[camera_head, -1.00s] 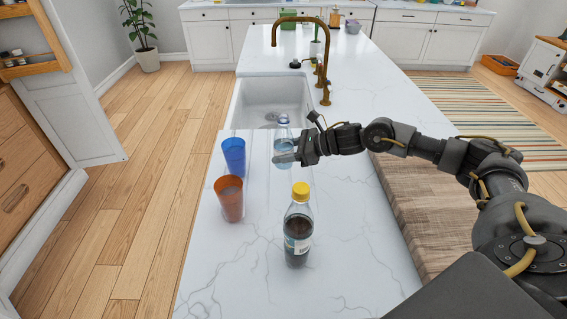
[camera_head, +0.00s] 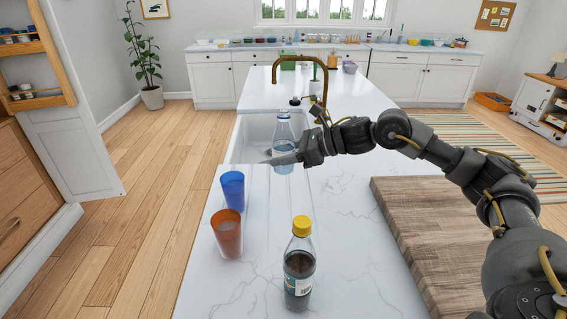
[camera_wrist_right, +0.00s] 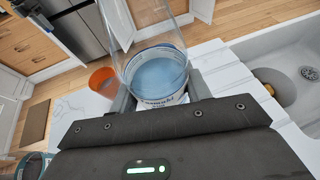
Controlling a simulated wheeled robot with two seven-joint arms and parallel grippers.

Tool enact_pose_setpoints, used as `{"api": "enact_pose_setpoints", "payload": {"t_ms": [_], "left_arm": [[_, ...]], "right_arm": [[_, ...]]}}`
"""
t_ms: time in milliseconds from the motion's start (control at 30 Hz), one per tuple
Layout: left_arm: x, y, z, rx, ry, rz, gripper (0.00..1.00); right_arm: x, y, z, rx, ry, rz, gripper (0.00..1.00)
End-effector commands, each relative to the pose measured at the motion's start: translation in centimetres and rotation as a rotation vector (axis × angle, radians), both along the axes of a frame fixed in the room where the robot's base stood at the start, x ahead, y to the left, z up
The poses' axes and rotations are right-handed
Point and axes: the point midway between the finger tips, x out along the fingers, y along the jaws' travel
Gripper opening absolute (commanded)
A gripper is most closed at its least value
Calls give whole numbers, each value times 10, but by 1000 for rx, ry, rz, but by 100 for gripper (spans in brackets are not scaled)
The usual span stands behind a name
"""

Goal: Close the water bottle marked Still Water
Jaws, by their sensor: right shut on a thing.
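A clear bottle (camera_head: 284,137) with pale blue water stands upright in my right gripper (camera_head: 282,160), in front of the sink. The gripper is shut around its lower part. In the right wrist view the bottle (camera_wrist_right: 157,75) fills the space between the fingers; its label text is only partly visible and I cannot read Still Water on it. A second bottle with dark liquid and a yellow cap (camera_head: 299,265) stands upright on the counter, nearer me. My left gripper is not in view.
A blue cup (camera_head: 232,190) and an orange cup (camera_head: 227,235) stand left of the yellow-capped bottle, near the counter's left edge. The sink (camera_head: 250,135) and brass tap (camera_head: 325,75) lie behind. A wooden board (camera_head: 440,240) lies at right. The counter's middle is clear.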

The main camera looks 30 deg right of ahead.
Motion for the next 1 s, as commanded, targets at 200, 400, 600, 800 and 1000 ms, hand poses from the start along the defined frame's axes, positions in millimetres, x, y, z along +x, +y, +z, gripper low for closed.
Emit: {"api": "enact_pose_setpoints", "payload": {"t_ms": [200, 400, 600, 800, 1000], "left_arm": [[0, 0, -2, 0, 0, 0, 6], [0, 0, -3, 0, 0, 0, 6], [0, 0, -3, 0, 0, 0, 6], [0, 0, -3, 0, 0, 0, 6], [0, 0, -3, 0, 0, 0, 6]], "right_arm": [[0, 0, 8, 0, -2, 1, 21], [0, 0, 11, 0, -1, 0, 21], [0, 0, 12, 0, -1, 0, 21], [0, 0, 11, 0, -1, 0, 21], [0, 0, 11, 0, -1, 0, 24]]}}
